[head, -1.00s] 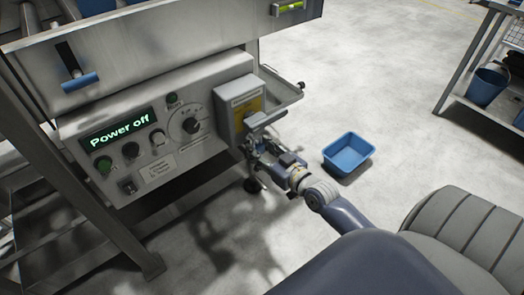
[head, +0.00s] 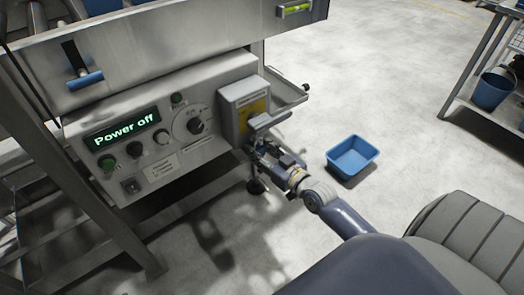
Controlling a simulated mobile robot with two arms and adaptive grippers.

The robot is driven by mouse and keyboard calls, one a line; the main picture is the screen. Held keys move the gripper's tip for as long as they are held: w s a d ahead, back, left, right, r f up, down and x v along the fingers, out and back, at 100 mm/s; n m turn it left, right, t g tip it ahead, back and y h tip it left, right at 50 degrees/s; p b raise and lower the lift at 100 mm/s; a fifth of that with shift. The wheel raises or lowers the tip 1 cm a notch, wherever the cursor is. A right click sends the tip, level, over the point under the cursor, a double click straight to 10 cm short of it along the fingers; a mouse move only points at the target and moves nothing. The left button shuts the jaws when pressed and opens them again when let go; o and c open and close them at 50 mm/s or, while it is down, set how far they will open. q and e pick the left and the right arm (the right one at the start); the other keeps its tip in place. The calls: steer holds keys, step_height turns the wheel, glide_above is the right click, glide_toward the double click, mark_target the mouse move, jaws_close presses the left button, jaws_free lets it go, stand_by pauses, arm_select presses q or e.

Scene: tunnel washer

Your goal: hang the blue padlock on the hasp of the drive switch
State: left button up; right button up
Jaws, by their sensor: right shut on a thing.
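The drive switch (head: 240,101) is a grey box with a yellow label on the right end of the control panel. A grey handle (head: 268,120) sticks out from its lower front. My right gripper (head: 256,147) is just below this handle, close under the switch box. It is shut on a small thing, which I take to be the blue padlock. The padlock is mostly hidden by the fingers, and its shackle cannot be made out. The hasp is too small to tell, and I cannot tell whether the padlock touches it. My left gripper is not in view.
The control panel (head: 165,168) has knobs, buttons and a display reading "Power off" (head: 122,131). A metal ledge (head: 287,98) juts out right of the switch. A blue bin (head: 353,158) stands on the open floor. A shelf rack (head: 470,100) with a blue bucket (head: 492,90) is at right.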

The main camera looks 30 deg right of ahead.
stand_by(0.3)
steer(key=o, duration=1.2)
steer(key=s+d+r, duration=0.1)
steer(key=s, duration=1.1)
steer(key=shift+r, duration=0.4)
steer(key=shift+a, duration=0.1)
